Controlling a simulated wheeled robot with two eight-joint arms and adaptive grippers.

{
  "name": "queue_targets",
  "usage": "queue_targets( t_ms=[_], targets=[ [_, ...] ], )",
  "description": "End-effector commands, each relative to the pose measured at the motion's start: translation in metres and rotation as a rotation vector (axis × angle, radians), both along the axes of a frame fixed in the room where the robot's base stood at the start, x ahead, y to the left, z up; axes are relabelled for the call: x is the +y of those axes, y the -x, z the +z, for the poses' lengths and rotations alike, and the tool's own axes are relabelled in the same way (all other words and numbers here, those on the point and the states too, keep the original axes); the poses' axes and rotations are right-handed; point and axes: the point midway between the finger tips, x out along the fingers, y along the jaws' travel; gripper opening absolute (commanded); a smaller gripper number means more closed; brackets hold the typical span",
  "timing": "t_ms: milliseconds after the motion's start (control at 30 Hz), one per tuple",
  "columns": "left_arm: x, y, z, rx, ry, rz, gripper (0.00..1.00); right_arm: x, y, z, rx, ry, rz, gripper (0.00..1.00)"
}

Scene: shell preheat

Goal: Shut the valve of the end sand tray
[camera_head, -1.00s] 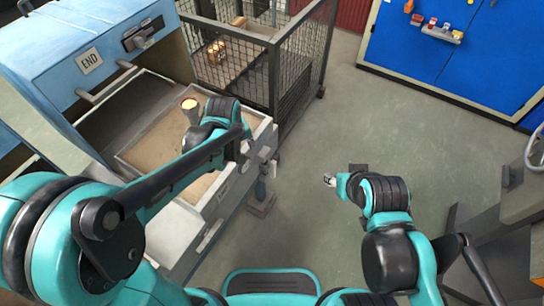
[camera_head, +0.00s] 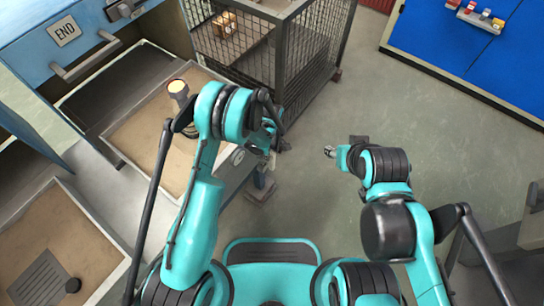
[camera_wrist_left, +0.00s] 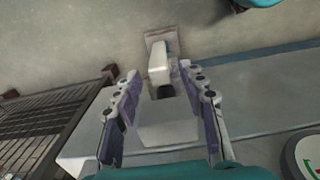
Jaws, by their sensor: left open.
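The end sand tray (camera_head: 150,140) is drawn out below the cabinet marked END (camera_head: 66,31), with sand and a cup-like piece with a glowing top (camera_head: 178,88) in it. My left gripper (camera_head: 276,128) is beyond the tray's right end, partly hidden by its own arm. In the left wrist view the open fingers (camera_wrist_left: 160,78) stand either side of a pale upright block (camera_wrist_left: 158,65), with no clear contact. I cannot tell surely whether this block is the valve's handle. A round dial (camera_wrist_left: 306,156) shows at the right. My right gripper (camera_head: 332,152) is over the floor, its fingers unclear.
A wire-mesh cage (camera_head: 318,45) stands close behind my left gripper. A second sand tray (camera_head: 95,225) lies at the lower left. The floor (camera_head: 430,130) between is clear.

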Motion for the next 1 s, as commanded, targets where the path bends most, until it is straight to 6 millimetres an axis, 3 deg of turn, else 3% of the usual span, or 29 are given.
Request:
queue_targets(
  t_ms=[100,233,600,633,767,800,1000],
  targets=[
    [0.0,0.0,-0.024,-0.001,0.001,0.0,0.41,0.0,0.0,-0.012,0.0,0.0,0.0,0.44],
    [0.0,0.0,-0.039,-0.001,0.001,-0.001,0.41,0.0,0.0,-0.018,0.0,0.0,0.0,0.44],
    [0.0,0.0,-0.045,-0.001,0.001,-0.001,0.41,0.0,0.0,-0.019,0.0,0.0,0.0,0.44],
    [0.0,0.0,-0.045,-0.001,0.001,-0.001,0.39,0.0,0.0,-0.019,0.0,0.0,0.0,0.44],
    [0.0,0.0,-0.045,-0.001,0.001,-0.001,0.04,0.0,0.0,-0.019,0.0,0.0,0.0,0.44],
    [0.0,0.0,-0.045,-0.001,0.001,-0.001,0.0,0.0,0.0,-0.019,0.0,0.0,0.0,0.44],
    [0.0,-0.001,-0.045,0.008,-0.006,-0.002,0.0,0.0,0.0,-0.019,0.0,0.0,0.0,0.44]
  ],
)
